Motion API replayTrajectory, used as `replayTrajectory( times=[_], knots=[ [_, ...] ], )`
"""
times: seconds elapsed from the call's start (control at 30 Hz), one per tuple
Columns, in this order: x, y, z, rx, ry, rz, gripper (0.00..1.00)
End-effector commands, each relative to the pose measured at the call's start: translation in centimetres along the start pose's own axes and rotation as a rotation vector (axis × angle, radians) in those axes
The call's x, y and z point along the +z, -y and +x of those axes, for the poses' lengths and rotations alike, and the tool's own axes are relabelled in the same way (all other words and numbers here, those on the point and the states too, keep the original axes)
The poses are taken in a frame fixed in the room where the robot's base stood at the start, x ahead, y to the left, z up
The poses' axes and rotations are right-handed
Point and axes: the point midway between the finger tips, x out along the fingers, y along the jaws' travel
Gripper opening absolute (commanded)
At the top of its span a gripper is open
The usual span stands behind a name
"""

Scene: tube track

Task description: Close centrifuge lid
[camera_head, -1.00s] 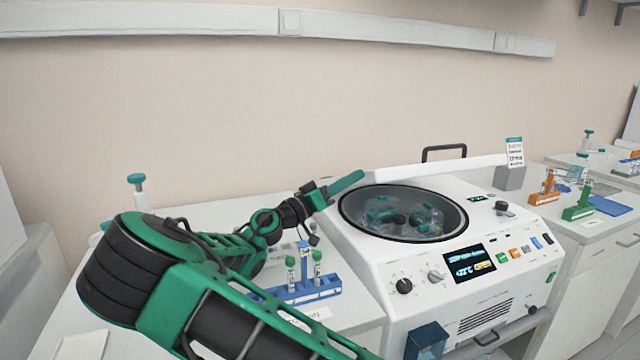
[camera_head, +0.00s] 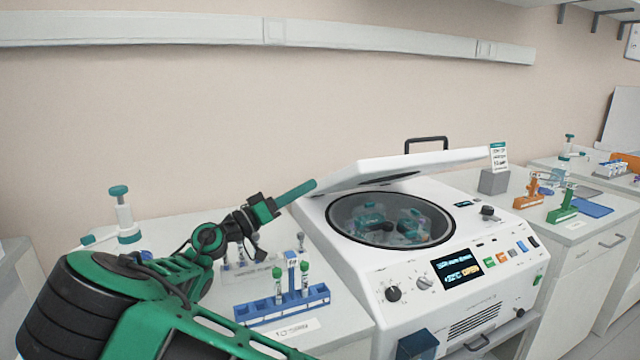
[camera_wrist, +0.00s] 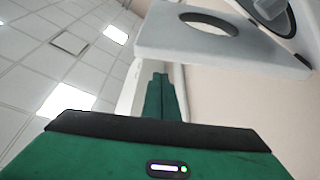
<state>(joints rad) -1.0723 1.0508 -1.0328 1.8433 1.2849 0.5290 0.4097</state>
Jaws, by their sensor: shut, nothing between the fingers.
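The white centrifuge (camera_head: 440,270) stands on the bench, its round bowl (camera_head: 385,222) uncovered with a rotor inside. Its white lid (camera_head: 405,168) is tilted up, hinged at the back, with a black handle (camera_head: 426,141) on top. The display reads OPEN. My gripper (camera_head: 305,188) is shut and empty, just left of the lid's left edge, fingers pointing right. I cannot tell from the head view whether it touches the lid. In the wrist view, the shut green fingers (camera_wrist: 162,85) are below the lid panel (camera_wrist: 225,40), which fills the upper right.
A blue tube rack (camera_head: 282,308) with green-capped tubes stands left of the centrifuge, with a pale rack behind it. A white dispenser (camera_head: 124,215) stands farther left. On the right are a grey block with a sign (camera_head: 494,181) and orange and green racks (camera_head: 563,206).

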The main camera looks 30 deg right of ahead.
Motion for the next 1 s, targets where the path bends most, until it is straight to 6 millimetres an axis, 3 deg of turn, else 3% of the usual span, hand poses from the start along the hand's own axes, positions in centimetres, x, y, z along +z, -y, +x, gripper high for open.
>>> replayTrajectory(
  times=[0.13,0.27,0.37,0.5,0.6,0.8,1.0],
  knots=[
    [0.2,0.0,0.0,0.001,0.005,-0.003,0.00],
    [1.8,0.1,2.0,-0.002,0.067,-0.035,0.00],
    [4.8,0.1,5.0,-0.016,0.180,-0.091,0.00],
    [10.9,-0.4,9.5,-0.058,0.398,-0.188,0.00],
    [15.2,-1.2,11.5,-0.102,0.551,-0.247,0.00],
    [22.5,-3.6,13.4,-0.214,0.836,-0.332,0.00],
    [27.8,-6.6,12.8,-0.362,1.080,-0.376,0.00]
  ],
)
